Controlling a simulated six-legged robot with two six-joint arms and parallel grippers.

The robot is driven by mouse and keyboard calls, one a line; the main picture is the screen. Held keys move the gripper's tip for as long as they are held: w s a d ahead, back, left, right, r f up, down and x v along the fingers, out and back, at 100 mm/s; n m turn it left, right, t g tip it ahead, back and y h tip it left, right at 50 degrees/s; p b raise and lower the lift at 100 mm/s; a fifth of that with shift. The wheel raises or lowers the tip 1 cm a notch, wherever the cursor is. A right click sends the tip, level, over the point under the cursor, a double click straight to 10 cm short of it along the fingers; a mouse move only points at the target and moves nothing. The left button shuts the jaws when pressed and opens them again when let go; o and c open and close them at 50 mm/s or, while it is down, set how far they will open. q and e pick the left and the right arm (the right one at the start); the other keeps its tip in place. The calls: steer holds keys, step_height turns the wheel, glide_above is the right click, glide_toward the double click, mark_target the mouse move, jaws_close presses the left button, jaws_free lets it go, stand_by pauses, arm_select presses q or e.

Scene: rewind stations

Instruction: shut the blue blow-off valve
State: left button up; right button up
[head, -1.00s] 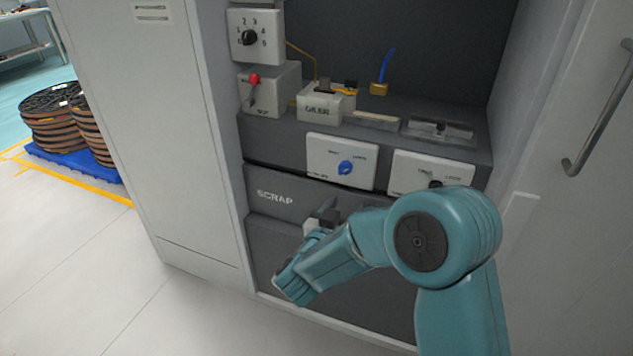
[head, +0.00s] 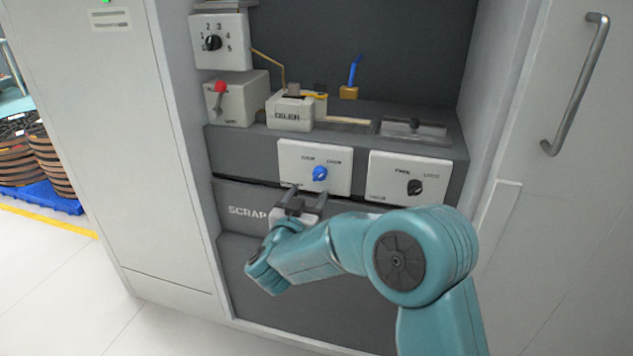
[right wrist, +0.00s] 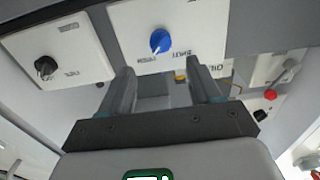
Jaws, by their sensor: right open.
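The blue knob (head: 320,173) sits on a white labelled panel (head: 292,159) on the front of the dark grey bench. The knob also shows in the right wrist view (right wrist: 160,41), just beyond the fingertips. My right gripper (head: 307,193) is open and empty, just below and in front of this knob, apart from it. In the right wrist view, my right gripper (right wrist: 162,72) has its two fingers spread with nothing between them. The panel's small lettering is too blurred to read surely. My left gripper is not in view.
A panel with a black knob (head: 415,187) is to the right. Above, an upright blue piece (head: 354,70) rises from a brass fitting (head: 349,92). Cabinet walls flank the bay.

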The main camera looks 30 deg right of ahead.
mark_target(318, 176)
steer(key=b+x, duration=0.1)
steer(key=x, duration=0.7)
steer(key=shift+w+d, duration=0.15)
steer(key=shift+w, duration=0.1)
steer(key=c, duration=1)
